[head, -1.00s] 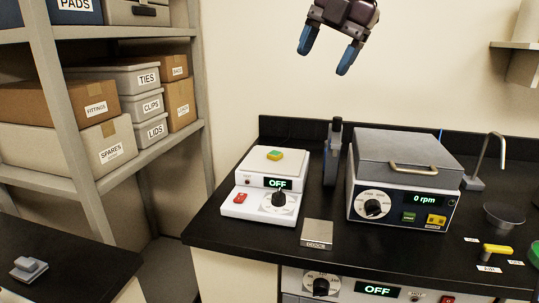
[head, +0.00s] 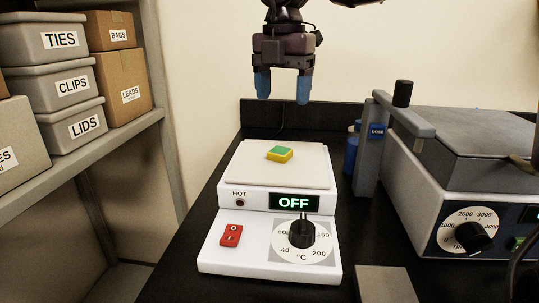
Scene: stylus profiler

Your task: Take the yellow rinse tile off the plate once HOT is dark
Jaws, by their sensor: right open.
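The yellow tile (head: 279,154) with a green top lies flat on the white top plate (head: 310,170) of the hot plate, near its middle. The hot plate's display (head: 294,202) reads OFF. The small HOT lamp (head: 239,203) at its front left looks dark. My right gripper (head: 283,90) hangs fingers down above the tile, clear of it. Its two blue fingers are apart with nothing between them. My left gripper is not in view.
A dial (head: 302,233) and a red switch (head: 231,236) are on the hot plate's front. A grey post with an arm (head: 368,150) and a centrifuge (head: 450,190) stand close on the right. Shelves with boxes (head: 73,85) are at left.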

